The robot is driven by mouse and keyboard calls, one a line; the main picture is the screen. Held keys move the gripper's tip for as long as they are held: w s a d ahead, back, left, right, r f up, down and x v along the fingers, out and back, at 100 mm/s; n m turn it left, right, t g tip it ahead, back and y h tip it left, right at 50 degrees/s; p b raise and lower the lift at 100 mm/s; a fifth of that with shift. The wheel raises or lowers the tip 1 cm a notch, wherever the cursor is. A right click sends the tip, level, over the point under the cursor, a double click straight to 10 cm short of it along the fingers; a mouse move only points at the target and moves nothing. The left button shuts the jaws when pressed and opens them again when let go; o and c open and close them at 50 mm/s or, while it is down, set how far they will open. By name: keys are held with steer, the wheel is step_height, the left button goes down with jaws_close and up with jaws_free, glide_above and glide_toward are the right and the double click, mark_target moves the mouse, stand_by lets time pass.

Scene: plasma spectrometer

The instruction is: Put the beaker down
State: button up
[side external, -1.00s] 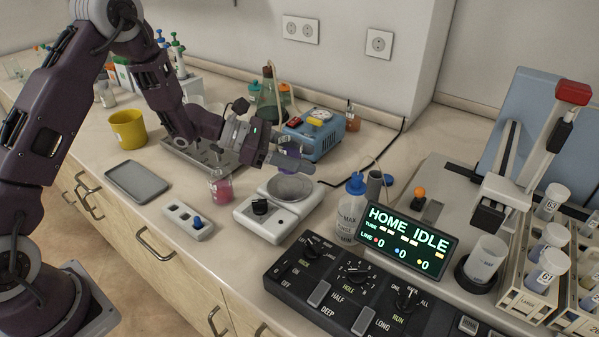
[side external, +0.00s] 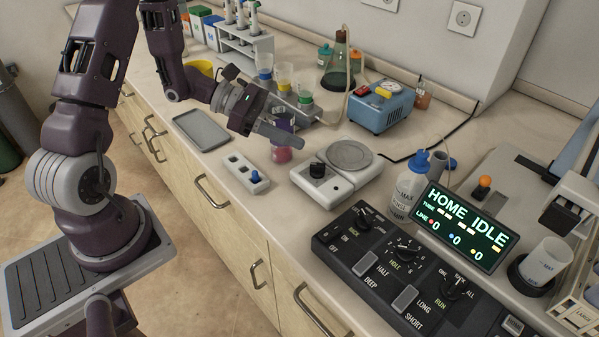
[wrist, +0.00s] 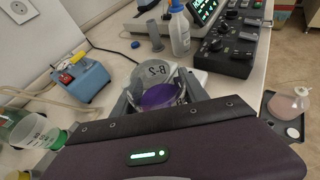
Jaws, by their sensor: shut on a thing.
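My gripper (side external: 285,131) is shut on a clear beaker with purple liquid (wrist: 160,97). The wrist view shows the beaker between the fingers, with dark lettering on its glass.
A white block with a blue knob (side external: 246,174) and a grey tray (side external: 201,130) lie to the left. A blue device (side external: 380,107) and tubes with coloured caps stand behind. A wash bottle (side external: 409,187) and black control panel (side external: 390,262) are to the right. Bare counter lies between.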

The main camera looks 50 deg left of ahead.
steer(key=w+d, duration=0.1)
steer(key=w, duration=0.1)
steer(key=w+d+r, duration=0.1)
steer(key=w, duration=0.1)
steer(key=w+d+r, duration=0.1)
steer(key=w+d, duration=0.1)
steer(key=shift+w, duration=0.25)
step_height(320, 180, up, 4)
glide_above(361, 155)
steer(key=shift+f, duration=0.1)
step_height(361, 155, down, 10)
steer(key=shift+r, duration=0.15)
steer(key=o, duration=1.5)
steer(key=shift+f, duration=0.2)
